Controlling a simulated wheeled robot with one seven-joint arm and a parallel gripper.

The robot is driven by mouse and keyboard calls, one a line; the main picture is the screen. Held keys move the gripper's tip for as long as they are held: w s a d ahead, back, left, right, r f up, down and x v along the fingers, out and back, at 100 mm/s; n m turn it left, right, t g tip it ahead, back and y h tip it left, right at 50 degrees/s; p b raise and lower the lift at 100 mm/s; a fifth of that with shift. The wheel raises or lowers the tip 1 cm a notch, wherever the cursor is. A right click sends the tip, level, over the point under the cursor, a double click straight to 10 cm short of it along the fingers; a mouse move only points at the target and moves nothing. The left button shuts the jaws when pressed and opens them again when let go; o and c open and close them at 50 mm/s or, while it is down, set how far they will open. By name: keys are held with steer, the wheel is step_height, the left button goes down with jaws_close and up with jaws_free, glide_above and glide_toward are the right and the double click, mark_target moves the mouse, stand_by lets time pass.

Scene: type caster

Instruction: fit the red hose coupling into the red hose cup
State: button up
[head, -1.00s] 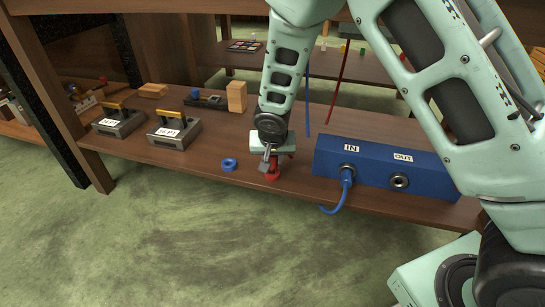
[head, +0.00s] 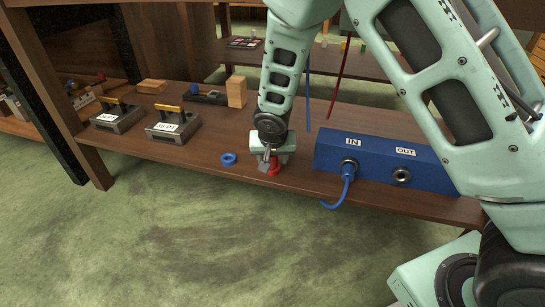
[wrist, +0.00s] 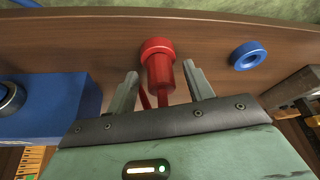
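The red hose coupling (wrist: 160,76) shows in the wrist view as a red cylinder between my two fingers, with a gap on each side. Its end meets the wider red hose cup (wrist: 157,46), and it appears to sit in it; how deep, I cannot tell. In the head view the red cup (head: 274,171) stands near the shelf's front edge, with the coupling mostly hidden by my gripper. My gripper (wrist: 161,82) is open around the coupling, pointing down at the shelf; it also shows in the head view (head: 269,163).
A blue ring-shaped cup (head: 229,158) lies left of the red one. A blue box (head: 378,158) marked IN and OUT stands to the right, with a blue hose plugged into IN. Two grey blocks with yellow handles (head: 174,127) and a wooden block (head: 236,93) stand farther left.

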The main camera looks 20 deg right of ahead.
steer(key=p+v, duration=0.8)
steer(key=v, duration=0.9)
steer(key=shift+r, duration=0.25)
